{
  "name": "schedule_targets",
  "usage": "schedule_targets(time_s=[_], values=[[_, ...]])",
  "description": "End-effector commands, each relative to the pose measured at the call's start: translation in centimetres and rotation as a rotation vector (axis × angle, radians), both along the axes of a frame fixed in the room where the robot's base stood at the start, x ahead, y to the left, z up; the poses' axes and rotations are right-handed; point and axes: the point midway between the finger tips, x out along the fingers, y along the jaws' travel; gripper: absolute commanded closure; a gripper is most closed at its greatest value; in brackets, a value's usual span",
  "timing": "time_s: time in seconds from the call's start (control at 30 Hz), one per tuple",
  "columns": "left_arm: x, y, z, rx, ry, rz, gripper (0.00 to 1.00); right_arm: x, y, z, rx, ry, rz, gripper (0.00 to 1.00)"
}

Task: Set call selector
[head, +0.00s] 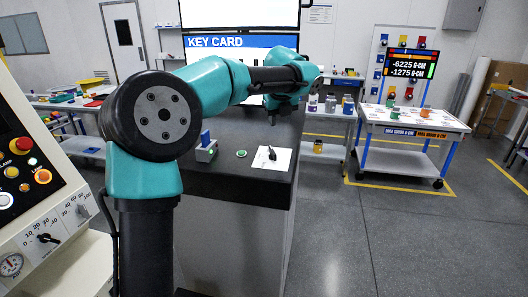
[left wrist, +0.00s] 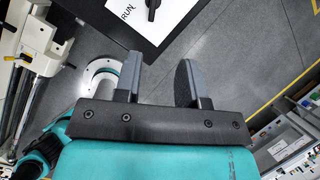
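A black pointer knob (head: 271,154), which looks like the selector, stands on a white card (head: 262,162) on the dark counter (head: 225,176). In the left wrist view the knob (left wrist: 152,9) is cut by the top edge, and its card (left wrist: 126,14) reads "RUN". My left gripper (head: 272,118) hangs above the counter, behind and above the knob in the head view. In the left wrist view its two fingers (left wrist: 160,68) are apart with nothing between them, and the knob lies beyond the tips, not touched. My right gripper is in neither view.
A control panel (head: 40,190) fills the left edge. A white cart (head: 412,120) with coloured items stands at the right. Open floor lies right of the counter.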

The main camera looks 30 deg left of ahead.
Motion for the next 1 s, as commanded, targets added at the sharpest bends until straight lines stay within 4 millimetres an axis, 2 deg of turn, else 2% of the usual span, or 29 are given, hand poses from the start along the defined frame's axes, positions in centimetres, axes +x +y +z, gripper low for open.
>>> schedule_targets(time_s=[0.13, 0.57, 0.77, 1.0], values=[[-0.6, 0.6, 1.0, 0.026, 0.015, -0.01, 0.63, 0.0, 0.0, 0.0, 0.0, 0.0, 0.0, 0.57], [-0.4, 0.7, 0.3, 0.024, 0.016, -0.009, 0.63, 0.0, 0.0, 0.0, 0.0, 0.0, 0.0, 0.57], [0.3, 1.3, -1.9, 0.024, 0.018, -0.009, 0.63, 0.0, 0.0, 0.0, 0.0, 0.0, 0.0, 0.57], [1.6, 2.3, -5.7, 0.024, 0.017, -0.008, 0.63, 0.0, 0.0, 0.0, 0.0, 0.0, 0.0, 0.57]])
